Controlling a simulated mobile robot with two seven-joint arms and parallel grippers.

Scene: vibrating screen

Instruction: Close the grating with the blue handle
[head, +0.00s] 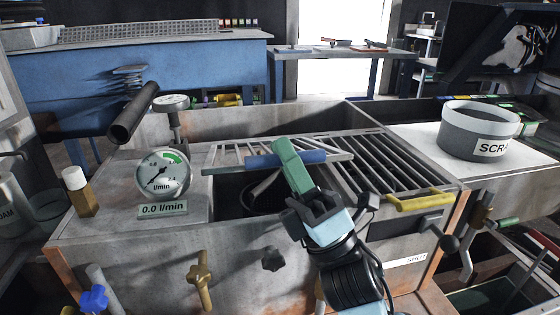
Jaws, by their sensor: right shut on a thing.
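The grating with the blue handle (228,158) is on the left half of the machine's top. It looks tilted up, its front edge raised over a dark opening (232,195). The blue handle (257,162) runs along its front edge. My right gripper (287,158), with green fingers, reaches up from the lower right and is shut on the blue handle. The fingers and wrist hide part of the handle and the opening. My left gripper is not in view.
A second grating (385,165) with a yellow handle (420,202) lies flat on the right. A round flow gauge (163,173) and a dark pipe (133,113) stand at the left. A grey scrap tub (480,130) stands on the right-hand surface. Knobs and levers line the front.

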